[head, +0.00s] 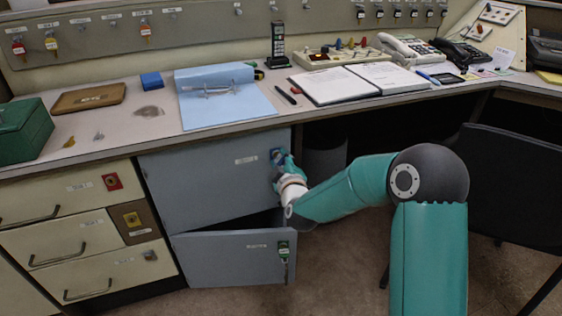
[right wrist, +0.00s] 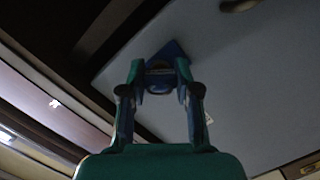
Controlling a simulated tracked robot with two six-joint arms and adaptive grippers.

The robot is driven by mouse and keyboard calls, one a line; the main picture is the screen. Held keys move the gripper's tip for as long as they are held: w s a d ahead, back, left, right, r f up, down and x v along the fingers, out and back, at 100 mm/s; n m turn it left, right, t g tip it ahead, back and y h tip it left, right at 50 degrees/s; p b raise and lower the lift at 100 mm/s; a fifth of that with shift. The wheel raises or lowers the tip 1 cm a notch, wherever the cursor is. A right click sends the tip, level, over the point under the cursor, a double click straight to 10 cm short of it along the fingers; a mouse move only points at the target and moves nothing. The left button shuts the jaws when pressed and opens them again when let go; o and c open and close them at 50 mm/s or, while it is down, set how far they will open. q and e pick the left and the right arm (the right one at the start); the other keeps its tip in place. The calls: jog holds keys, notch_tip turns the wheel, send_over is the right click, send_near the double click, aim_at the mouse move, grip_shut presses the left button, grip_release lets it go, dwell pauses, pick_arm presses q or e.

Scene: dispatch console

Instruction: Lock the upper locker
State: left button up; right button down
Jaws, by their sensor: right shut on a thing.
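The upper locker (head: 205,180) is a grey door under the desk, and it looks closed. Its blue lock plate (head: 277,153) is at the door's upper right corner; it also shows in the right wrist view (right wrist: 172,52). My right gripper (head: 282,163) is at this plate, with its fingers (right wrist: 159,80) shut on a small blue-headed key (right wrist: 159,92) at the lock. The fingers hide much of the key, so I cannot tell how far it is turned. My left gripper is not in view.
Below, the lower locker door (head: 225,262) stands ajar, with a green lock plate and hanging key (head: 284,252). Several cream drawers (head: 75,240) are at the left. A black chair (head: 510,190) stands at the right. Several keys hang on the back panel (head: 200,22).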

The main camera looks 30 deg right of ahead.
jog(key=shift+r+n+h, duration=0.1)
jog(key=shift+n+h, duration=0.3)
jog(key=shift+n, duration=1.3)
jog(key=shift+n+t+b, duration=0.3)
jog(key=shift+n+b, duration=0.05)
jog(key=shift+n, duration=0.55)
